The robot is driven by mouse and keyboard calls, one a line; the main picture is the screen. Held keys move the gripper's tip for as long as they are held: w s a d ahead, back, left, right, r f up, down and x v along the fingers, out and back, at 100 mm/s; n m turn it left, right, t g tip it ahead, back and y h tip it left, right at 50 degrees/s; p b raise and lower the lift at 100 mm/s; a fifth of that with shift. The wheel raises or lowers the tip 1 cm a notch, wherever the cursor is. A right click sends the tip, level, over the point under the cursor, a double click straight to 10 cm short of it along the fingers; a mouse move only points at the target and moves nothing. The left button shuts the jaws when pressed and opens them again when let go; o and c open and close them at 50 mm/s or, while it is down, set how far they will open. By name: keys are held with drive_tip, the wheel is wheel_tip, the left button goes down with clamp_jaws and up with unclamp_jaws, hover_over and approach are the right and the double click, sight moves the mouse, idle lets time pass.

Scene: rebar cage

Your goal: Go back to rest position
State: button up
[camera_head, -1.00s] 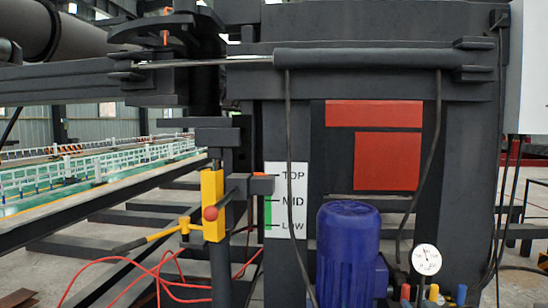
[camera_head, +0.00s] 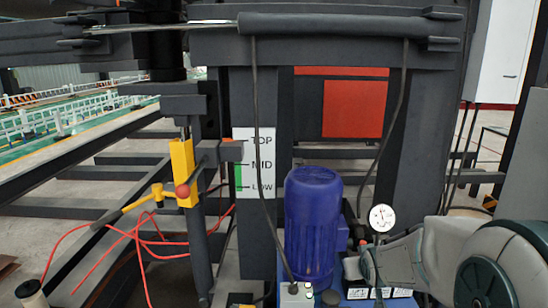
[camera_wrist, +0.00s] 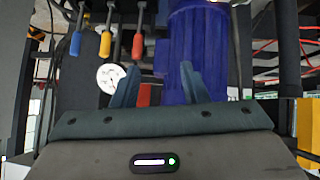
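My gripper (camera_wrist: 158,76) shows in the wrist view with its two dark fingers apart and nothing between them. Behind the fingers are a blue motor (camera_wrist: 186,45), a white dial gauge (camera_wrist: 111,77) and blue (camera_wrist: 75,45), yellow (camera_wrist: 105,43) and red (camera_wrist: 138,45) lever handles. The wrist picture appears upside down. In the head view my arm enters at the lower right and reaches left toward the gauge (camera_head: 382,217). The fingers cannot be made out there, and the arm hides the lever area.
The blue motor (camera_head: 313,225) stands in front of the dark machine frame. A TOP/MID/LOW scale (camera_head: 256,178) and a yellow bracket with a red ball (camera_head: 183,172) are to its left. Red hoses (camera_head: 140,240) lie at lower left. A white cabinet (camera_head: 500,50) is at upper right.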

drive_tip(key=s+a+r+g+p, duration=0.3)
drive_tip(key=s+r+p, duration=0.4)
drive_tip(key=s, duration=0.5)
drive_tip(key=s+a+r+m+g+y+p, duration=0.1)
drive_tip(key=s+a+r+g+p, duration=0.2)
drive_tip(key=s+r+p, duration=0.4)
drive_tip(key=s+r, duration=0.3)
drive_tip(key=s, duration=0.2)
drive_tip(key=shift+a+r+g, duration=0.3)
drive_tip(key=shift+g, duration=0.1)
